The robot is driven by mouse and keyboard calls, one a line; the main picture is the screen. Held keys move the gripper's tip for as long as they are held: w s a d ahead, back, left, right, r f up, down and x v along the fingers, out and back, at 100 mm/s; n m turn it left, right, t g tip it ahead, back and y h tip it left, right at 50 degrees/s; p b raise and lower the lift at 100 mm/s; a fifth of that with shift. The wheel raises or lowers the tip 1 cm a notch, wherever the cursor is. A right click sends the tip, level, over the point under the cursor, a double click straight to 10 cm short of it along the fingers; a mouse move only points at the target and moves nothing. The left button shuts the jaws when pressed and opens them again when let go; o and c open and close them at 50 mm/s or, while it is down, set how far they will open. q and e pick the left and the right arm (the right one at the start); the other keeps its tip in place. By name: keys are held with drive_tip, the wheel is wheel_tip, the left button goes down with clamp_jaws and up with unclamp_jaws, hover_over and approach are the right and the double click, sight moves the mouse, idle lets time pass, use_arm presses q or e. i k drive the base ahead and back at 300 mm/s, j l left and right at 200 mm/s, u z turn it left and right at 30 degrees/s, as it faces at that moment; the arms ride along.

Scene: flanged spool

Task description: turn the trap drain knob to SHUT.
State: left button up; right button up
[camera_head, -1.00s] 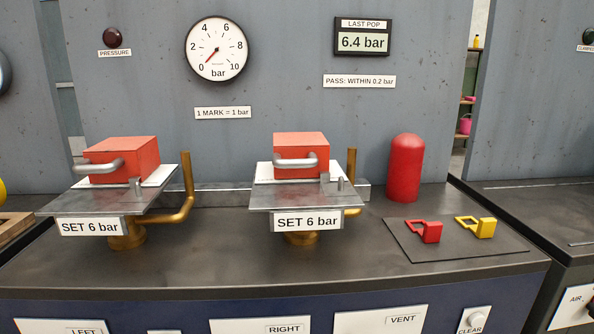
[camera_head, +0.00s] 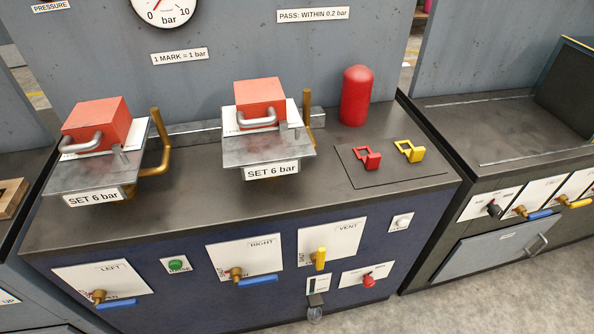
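No label reading trap drain is legible, so I cannot tell which knob it is. A red knob (camera_head: 368,281) sits on a small white plate low on the blue front panel, beside a small sight window (camera_head: 317,284) with a clear cup (camera_head: 315,315) below. A black knob (camera_head: 493,209) sits on a white plate on the right-hand bench. The lettering by both is too small to read. Neither of my grippers is in view.
The front panel also carries LEFT (camera_head: 99,296), RIGHT (camera_head: 236,274) and VENT (camera_head: 320,258) valves, a green button (camera_head: 176,265) and a white button (camera_head: 402,222). Blue handles stick out from the panel. Clear floor (camera_head: 470,300) lies at the lower right.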

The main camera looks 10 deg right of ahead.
sight(369, 281)
drive_tip(key=k+j, duration=0.2)
drive_tip(key=k, duration=0.3)
drive_tip(key=k+j, duration=0.2)
drive_tip(key=k, duration=0.3)
drive_tip(key=k+j, duration=0.15)
drive_tip(key=k, duration=0.35)
